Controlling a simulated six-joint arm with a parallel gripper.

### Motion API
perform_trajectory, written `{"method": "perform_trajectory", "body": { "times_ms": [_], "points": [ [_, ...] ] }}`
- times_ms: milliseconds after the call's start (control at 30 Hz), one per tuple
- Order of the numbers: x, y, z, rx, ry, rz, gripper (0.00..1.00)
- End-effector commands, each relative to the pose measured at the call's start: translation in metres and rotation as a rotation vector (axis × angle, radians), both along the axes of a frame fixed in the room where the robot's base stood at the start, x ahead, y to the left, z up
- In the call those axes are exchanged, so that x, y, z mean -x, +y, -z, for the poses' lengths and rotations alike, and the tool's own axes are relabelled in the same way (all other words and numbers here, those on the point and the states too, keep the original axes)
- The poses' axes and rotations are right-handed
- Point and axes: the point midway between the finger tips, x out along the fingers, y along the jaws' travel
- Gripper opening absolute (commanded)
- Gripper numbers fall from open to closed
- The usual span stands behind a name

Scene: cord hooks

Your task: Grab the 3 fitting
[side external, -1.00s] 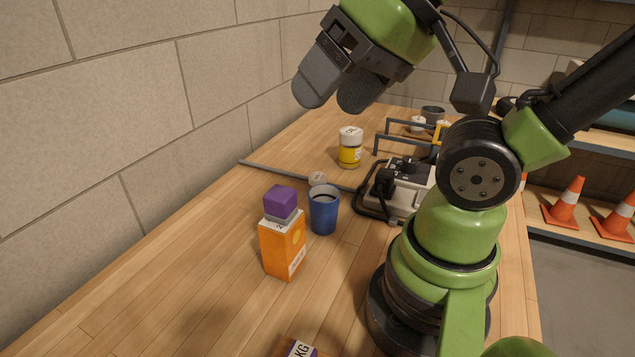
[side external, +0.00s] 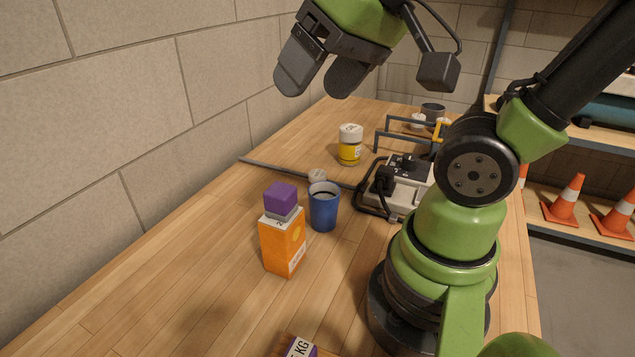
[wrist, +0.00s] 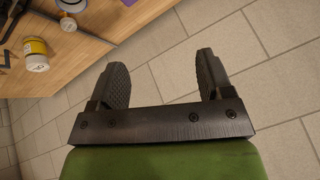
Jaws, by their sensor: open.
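I cannot make out a "3" on any piece. A small pale grey fitting-like piece (side external: 317,177) lies on the bench behind the blue cup; its marking is too small to read. A purple block on a grey base (side external: 280,201) sits on top of the orange carton (side external: 283,242). My gripper (side external: 314,80) is open and empty, high above the bench near the wall at the upper left. In the wrist view the open fingers (wrist: 162,68) have only wall blocks between them.
The blue cup (side external: 323,207) stands beside the carton. A yellow jar with a white lid (side external: 350,145) stands farther back and shows in the wrist view (wrist: 36,54). A grey device with a black cable (side external: 400,185) and rails are at right. The front left bench is clear.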

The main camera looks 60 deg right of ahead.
Motion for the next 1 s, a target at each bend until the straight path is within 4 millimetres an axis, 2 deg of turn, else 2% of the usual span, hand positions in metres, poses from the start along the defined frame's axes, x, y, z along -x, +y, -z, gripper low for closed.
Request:
{"method": "perform_trajectory", "body": {
  "times_ms": [100,267,433,600,700,833,1000],
  "points": [
    [-0.034,-0.025,0.006,0.068,0.086,0.004,0.73],
    [-0.077,-0.07,0.027,0.145,0.205,-0.02,0.73],
    [-0.108,-0.127,0.07,0.188,0.336,-0.061,0.73],
    [-0.119,-0.185,0.128,0.195,0.457,-0.117,0.73],
    [-0.117,-0.209,0.159,0.188,0.507,-0.147,0.73],
    [-0.112,-0.228,0.185,0.178,0.546,-0.178,0.73],
    [-0.109,-0.234,0.206,0.172,0.562,-0.193,0.73]
  ]
}}
